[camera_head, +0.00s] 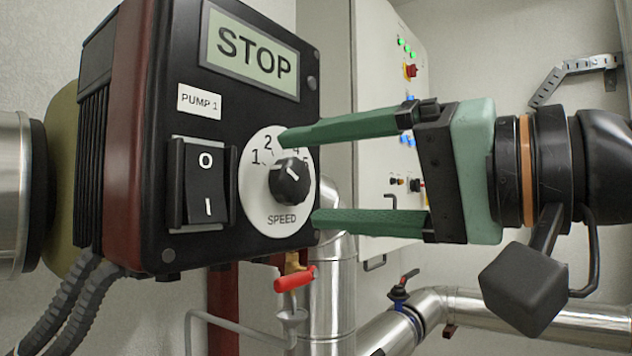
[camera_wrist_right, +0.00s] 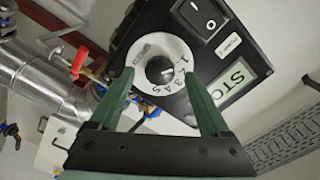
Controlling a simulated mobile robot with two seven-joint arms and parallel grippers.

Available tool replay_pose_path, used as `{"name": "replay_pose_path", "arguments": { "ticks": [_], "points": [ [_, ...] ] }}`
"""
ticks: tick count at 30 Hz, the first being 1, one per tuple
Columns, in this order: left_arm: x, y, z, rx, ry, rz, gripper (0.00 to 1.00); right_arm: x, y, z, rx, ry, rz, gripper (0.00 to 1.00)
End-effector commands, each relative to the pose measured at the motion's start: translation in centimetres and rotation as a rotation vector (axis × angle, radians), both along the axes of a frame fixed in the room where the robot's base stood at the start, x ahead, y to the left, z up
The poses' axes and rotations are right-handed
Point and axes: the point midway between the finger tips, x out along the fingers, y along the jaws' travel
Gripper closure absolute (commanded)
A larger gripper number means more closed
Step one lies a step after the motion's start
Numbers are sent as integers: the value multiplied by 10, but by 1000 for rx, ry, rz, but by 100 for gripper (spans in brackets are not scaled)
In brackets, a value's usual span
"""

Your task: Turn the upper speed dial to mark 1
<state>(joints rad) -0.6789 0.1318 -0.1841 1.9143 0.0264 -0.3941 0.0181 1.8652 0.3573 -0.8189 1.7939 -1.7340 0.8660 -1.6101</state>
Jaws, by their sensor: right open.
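One speed dial shows, on the black pump box (camera_head: 140,120) labelled PUMP 1. Its white round plate (camera_head: 255,205) carries numerals and the word SPEED, and its black knob (camera_head: 291,183) sits in the middle. A short white line on the knob points up and slightly left; the exact mark is unclear, and the upper finger hides part of the scale. My right gripper (camera_head: 299,178) is open, with one green finger above the knob and one below. In the right wrist view, the knob (camera_wrist_right: 160,70) lies between the open fingertips of the right gripper (camera_wrist_right: 158,77). My left gripper is not in view.
A rocker switch (camera_head: 207,182) marked 0 and I is left of the dial. A display (camera_head: 251,53) above reads STOP. A red-handled valve (camera_head: 294,279) hangs below the box. Metal pipes (camera_head: 333,290) and a pale cabinet (camera_head: 375,90) with lights stand behind.

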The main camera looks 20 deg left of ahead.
Motion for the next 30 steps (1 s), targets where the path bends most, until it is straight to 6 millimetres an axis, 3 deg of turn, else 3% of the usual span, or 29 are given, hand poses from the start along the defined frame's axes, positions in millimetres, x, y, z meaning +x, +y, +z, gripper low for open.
{"name": "replay_pose_path", "arguments": {
  "ticks": [9, 15, 21, 30],
  "points": [
    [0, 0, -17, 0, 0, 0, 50, -23, -64, -3, 2, -4, -4, 19],
    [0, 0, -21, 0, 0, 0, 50, -34, -95, -1, 1, -2, -2, 19],
    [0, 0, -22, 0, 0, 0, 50, -39, -106, -1, -1, -2, -1, 19],
    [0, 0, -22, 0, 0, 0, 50, -39, -106, -1, -1, -2, 0, 19]
  ]
}}
